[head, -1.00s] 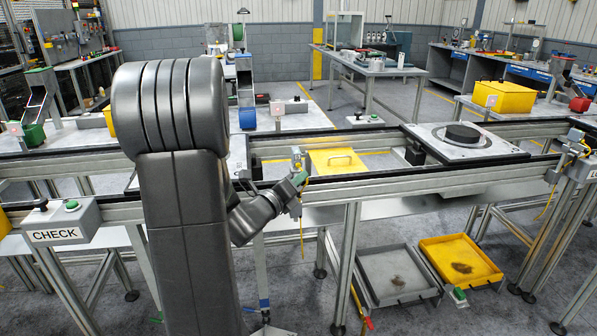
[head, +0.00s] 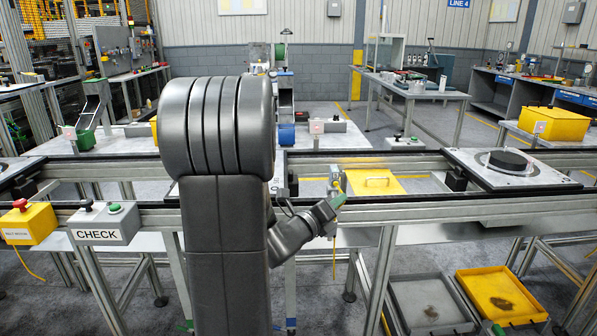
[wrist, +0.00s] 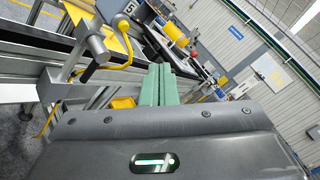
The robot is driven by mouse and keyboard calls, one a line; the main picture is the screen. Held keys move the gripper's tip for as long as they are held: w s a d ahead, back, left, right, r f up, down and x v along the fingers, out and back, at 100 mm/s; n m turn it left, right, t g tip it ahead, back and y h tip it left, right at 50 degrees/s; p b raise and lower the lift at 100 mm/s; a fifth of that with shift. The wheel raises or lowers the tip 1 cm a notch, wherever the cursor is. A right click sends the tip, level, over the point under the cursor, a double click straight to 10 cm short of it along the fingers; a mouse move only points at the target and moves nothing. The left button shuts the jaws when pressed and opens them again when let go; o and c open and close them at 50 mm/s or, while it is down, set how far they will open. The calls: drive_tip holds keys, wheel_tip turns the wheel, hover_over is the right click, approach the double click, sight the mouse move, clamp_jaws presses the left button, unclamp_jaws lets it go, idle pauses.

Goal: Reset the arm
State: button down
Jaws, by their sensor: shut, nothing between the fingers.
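My arm (head: 220,150) stands in the middle of the head view, with its lower links bent to the right. My gripper (head: 331,208) is low on the right of the arm, beside the near conveyor rail. Its green fingers are together, with nothing between them. The wrist view shows the shut green fingers (wrist: 157,85) pointing away. A sensor bracket with a yellow cable (wrist: 95,45) is to their left. In the head view the gripper overlaps this bracket, so I cannot tell the gap.
The conveyor rail (head: 440,203) crosses in front. A pallet with a dark disc (head: 510,161) sits on it at right. The CHECK button box (head: 103,227) and a yellow stop box (head: 28,224) are at left. Grey (head: 428,300) and yellow (head: 502,297) trays lie below.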

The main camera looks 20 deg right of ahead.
drive_tip(key=w+p, duration=0.2)
drive_tip(key=p, duration=0.1)
drive_tip(key=shift+d+r+p, duration=0.2)
drive_tip(key=shift+d+p, duration=0.05)
drive_tip(key=shift+p, duration=0.05)
drive_tip(key=p, duration=0.4)
drive_tip(key=shift+s, duration=0.1)
drive_tip(key=shift+s+a+f+b, duration=0.1)
drive_tip(key=shift+s+a+b, duration=0.15)
drive_tip(key=shift+s+b, duration=0.55)
drive_tip(key=shift+s+a+f+b, duration=0.15)
drive_tip(key=shift+s+b, duration=0.3)
drive_tip(key=shift+s, duration=0.65)
drive_tip(key=shift+s+a+b, duration=0.3)
drive_tip(key=shift+s+b, duration=0.3)
drive_tip(key=shift+s, duration=0.35)
drive_tip(key=shift+w+r, duration=0.1)
